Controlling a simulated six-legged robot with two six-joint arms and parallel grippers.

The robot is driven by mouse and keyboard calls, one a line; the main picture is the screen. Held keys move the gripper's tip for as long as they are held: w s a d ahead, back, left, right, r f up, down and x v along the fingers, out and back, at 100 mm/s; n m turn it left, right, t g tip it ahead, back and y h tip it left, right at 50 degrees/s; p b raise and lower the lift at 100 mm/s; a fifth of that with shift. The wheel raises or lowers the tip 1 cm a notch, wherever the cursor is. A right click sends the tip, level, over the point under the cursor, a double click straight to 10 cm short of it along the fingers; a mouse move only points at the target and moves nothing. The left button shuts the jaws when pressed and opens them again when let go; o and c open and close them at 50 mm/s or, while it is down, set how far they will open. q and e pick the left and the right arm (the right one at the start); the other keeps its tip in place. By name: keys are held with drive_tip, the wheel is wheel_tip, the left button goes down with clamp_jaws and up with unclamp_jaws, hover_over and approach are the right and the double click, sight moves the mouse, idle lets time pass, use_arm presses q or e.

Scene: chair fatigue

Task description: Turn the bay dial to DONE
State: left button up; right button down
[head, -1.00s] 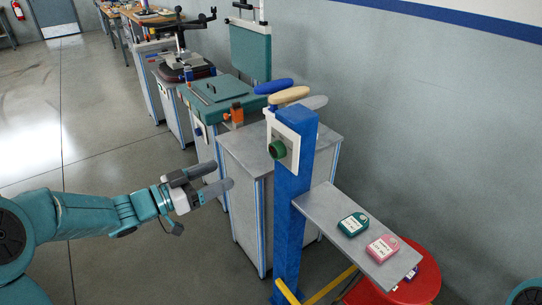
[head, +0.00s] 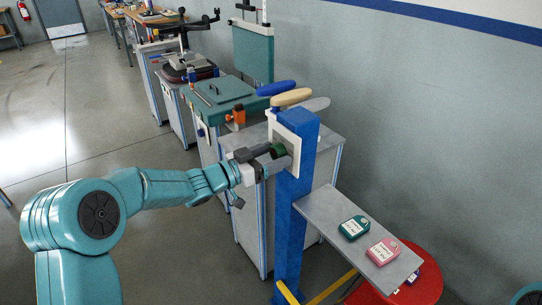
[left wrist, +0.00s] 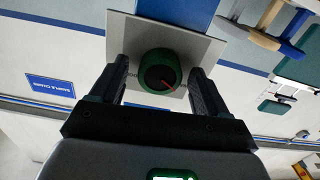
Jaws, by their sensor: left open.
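The bay dial (head: 280,150) is a round green knob on a pale square plate (head: 291,131), fixed to a blue post (head: 293,210). In the left wrist view the dial (left wrist: 160,72) shows a dark face with a red pointer line toward the lower right. The plate's lettering is mostly hidden, so I cannot read the setting. My left gripper (head: 272,152) is at the dial. In the left wrist view its two dark fingers (left wrist: 157,85) stand open, one on each side of the dial, with small gaps. My right gripper is not in view.
A grey shelf (head: 325,218) on the post holds a green box (head: 354,228) and a pink box (head: 382,251). A red round seat (head: 425,280) is below. Grey cabinets stand behind; floor at left is clear.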

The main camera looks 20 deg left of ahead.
use_arm(q)
drive_tip(key=c, duration=1.1)
drive_tip(key=shift+o, duration=0.3)
